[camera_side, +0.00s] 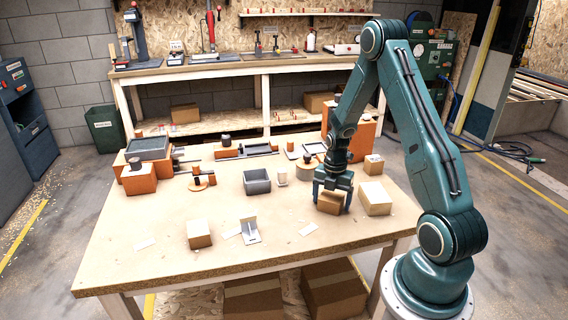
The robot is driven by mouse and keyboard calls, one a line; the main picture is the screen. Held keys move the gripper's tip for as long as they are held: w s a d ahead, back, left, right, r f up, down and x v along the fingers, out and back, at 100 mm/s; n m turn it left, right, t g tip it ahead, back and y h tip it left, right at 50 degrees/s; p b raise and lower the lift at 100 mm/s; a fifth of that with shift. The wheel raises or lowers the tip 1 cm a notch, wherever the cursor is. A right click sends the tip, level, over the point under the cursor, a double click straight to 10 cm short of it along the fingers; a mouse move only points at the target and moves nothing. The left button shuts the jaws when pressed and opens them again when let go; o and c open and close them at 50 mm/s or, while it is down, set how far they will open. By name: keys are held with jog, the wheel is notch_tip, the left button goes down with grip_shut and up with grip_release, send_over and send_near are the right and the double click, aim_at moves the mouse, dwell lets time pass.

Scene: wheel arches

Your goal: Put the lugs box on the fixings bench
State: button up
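My gripper (332,196) points down at the right part of the front wooden table (190,262). A small cardboard box (331,203) sits between its fingers, one finger on each side. I cannot tell whether the fingers press on it, or whether it rests on the table. A larger cardboard box (374,198) stands just right of the gripper, and a small one (374,164) stands behind that. Another cardboard box (199,234) is at the front left of the table. No box label is readable, so I cannot tell which is the lugs box, nor which bench is the fixings bench.
A grey bin (257,182) and a white card stand (250,230) are on the table. Orange tooling and fixtures (246,151) line its back edge. A long workbench (235,67) with tools stands against the wall. The table's front middle is mostly clear.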

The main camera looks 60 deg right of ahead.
aim_at(332, 195)
jog(key=shift+r, duration=0.1)
dwell(0.3)
notch_tip(332, 195, up, 14)
jog(key=shift+d, duration=0.2)
dwell(0.5)
dwell(0.5)
